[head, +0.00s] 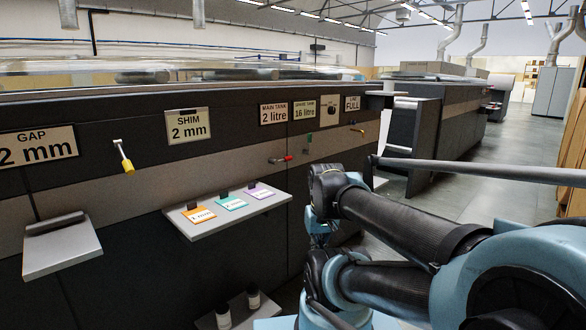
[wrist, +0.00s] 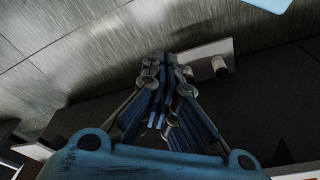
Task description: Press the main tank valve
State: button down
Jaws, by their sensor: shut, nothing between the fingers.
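The main tank valve (head: 281,160), a small lever with a red end, sticks out from the dark machine front below the "MAIN TANK 2 litre" sign (head: 273,113). My gripper (wrist: 164,58) shows in the wrist view with its fingers together and nothing between them. It points toward the floor and the low part of a dark panel. The valve is not in the wrist view. In the head view my arm fills the lower right, to the right of the valve, and I cannot make out the fingertips there.
A shelf (head: 227,213) with orange, teal and purple cards juts out below the valve. Bottles (head: 223,315) stand low down. The grey floor (head: 460,200) is open at right.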

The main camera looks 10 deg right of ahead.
jog(key=w+a+r+m+t+y, duration=0.1)
jog(key=w+r+m, duration=0.2)
jog(key=w+m, duration=0.35)
jog(key=w+r+m+t+y, duration=0.1)
jog(key=w+r+m+y, duration=0.15)
jog(key=w, duration=0.75)
jog(key=w+a+r+m+t+y, duration=0.1)
jog(key=w+r+m, duration=0.3)
jog(key=w+m, duration=0.3)
jog(key=w+d+m+t, duration=0.1)
jog(key=w+d+m, duration=0.2)
jog(key=w, duration=0.5)
jog(key=w+d+m+t+y, duration=0.1)
jog(key=w+d+m, duration=0.2)
jog(key=w+m, duration=0.2)
jog(key=w+d+m+t+y, duration=0.1)
jog(key=w+d+m, duration=0.2)
jog(key=w, duration=0.8)
jog(key=shift+m+t, duration=0.4)
jog(key=shift+m, duration=0.5)
jog(key=shift+r, duration=0.1)
jog(key=x, duration=1)
jog(key=shift+w+a+r, duration=0.15)
jog(key=shift+w+r, duration=0.05)
jog(key=shift+r, duration=0.75)
jog(key=shift+w+a+r, duration=0.15)
jog(key=shift+r, duration=0.85)
